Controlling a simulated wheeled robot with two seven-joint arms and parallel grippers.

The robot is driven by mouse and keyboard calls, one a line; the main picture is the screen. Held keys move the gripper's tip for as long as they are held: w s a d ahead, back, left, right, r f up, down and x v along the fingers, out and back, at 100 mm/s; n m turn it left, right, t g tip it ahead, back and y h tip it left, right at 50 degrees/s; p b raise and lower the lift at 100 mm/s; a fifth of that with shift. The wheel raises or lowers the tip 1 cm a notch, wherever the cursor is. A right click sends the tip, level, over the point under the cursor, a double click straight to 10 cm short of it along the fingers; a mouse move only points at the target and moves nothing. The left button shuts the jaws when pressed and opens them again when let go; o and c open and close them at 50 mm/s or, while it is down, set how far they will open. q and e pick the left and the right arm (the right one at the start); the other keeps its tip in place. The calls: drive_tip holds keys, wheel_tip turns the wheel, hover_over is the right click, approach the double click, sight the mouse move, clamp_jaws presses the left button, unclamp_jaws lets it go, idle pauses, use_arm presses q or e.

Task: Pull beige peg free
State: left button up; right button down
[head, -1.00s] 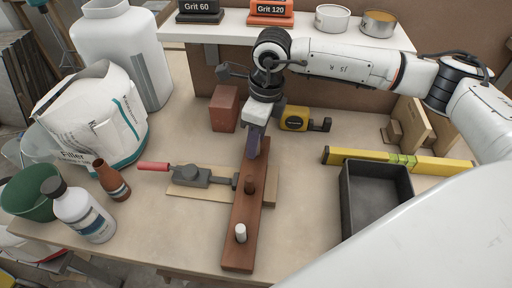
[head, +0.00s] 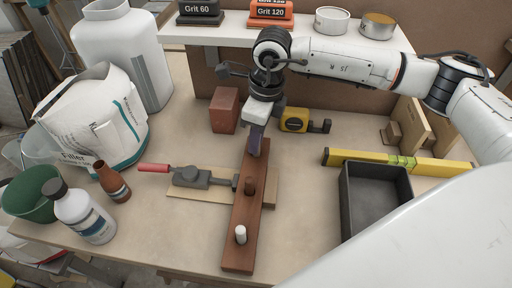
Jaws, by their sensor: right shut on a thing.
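A long brown board (head: 245,211) lies on the table, pointing away from me. A whitish peg (head: 240,234) stands upright near its near end, and a dark brown peg (head: 249,187) stands near its middle. My right gripper (head: 254,153) points down at the board's far end and is shut. What it holds is hidden by the fingers; it may be the beige peg, and I see no clearly beige peg elsewhere. I cannot tell whether that held thing is still in the board. My left gripper is out of view.
A flat wooden piece with a grey red-handled tool (head: 191,176) lies left of the board. A reddish block (head: 225,110) and yellow tape measure (head: 294,119) are behind. A dark tray (head: 347,205) and yellow level (head: 345,157) are right. Bottles stand left.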

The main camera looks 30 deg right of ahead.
drive_tip(key=shift+r+p, duration=0.55)
drive_tip(key=shift+r, duration=0.65)
idle(0.5)
drive_tip(key=shift+r+p, duration=1)
drive_tip(key=shift+r, duration=2)
